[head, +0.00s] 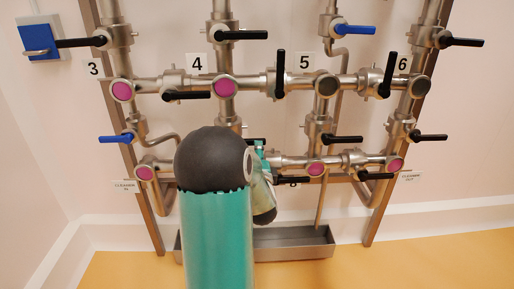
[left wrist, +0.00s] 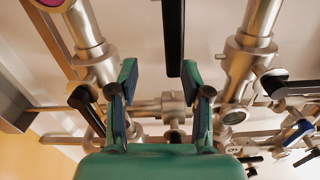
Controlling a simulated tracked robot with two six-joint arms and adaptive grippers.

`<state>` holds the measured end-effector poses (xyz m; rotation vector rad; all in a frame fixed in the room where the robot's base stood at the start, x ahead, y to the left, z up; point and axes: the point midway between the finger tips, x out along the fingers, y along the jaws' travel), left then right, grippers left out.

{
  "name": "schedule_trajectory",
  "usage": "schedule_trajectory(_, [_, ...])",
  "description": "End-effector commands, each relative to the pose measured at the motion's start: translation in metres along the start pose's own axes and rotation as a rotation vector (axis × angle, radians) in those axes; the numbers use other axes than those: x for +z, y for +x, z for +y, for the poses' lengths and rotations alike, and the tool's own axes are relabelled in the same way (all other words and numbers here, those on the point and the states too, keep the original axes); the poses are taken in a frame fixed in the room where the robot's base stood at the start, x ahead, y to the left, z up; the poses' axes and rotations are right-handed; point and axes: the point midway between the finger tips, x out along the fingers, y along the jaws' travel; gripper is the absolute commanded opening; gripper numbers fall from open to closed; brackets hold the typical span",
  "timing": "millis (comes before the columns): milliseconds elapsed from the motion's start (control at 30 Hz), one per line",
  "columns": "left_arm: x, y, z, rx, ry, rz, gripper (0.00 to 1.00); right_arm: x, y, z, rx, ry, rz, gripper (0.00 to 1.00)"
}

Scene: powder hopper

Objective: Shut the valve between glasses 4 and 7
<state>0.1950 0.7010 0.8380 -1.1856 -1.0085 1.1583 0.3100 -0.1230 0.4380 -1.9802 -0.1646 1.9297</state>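Glass 4 (head: 225,88) is a pink round window in the upper pipe row. The pipe below it (head: 228,112) runs down behind my black-capped arm link, which hides glass 7 and most of the valve between them. A short piece of black handle (head: 256,141) shows right of the link, by my left gripper (head: 259,148). In the left wrist view my left gripper (left wrist: 158,85) has its two green fingers apart. A black handle (left wrist: 173,38) reaches down from the top edge into the space between them, nearer the right finger. I cannot tell whether it touches.
Neighbouring handles include the black one between glasses 4 and 5 (head: 280,74), the one below glass 5 (head: 342,138), and the one right of glass 3 (head: 186,95). A blue handle (head: 115,138) is at left. A grey trough (head: 290,240) lies below.

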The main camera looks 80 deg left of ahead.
Motion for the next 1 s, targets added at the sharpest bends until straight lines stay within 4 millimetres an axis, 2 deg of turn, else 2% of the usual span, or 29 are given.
schedule_trajectory(100, [-0.002, -0.017, -0.001, -0.003, 0.0, 0.002, 0.48, 0.0, 0.0, 0.0, 0.0, 0.0, 0.0, 0.48])
schedule_trajectory(267, [-0.002, -0.028, -0.002, -0.006, 0.001, 0.001, 0.48, 0.0, 0.0, 0.0, 0.0, 0.0, 0.0, 0.48])
schedule_trajectory(1000, [-0.004, -0.029, -0.003, -0.009, -0.003, 0.006, 0.48, 0.0, 0.0, 0.0, 0.0, 0.0, 0.0, 0.48])
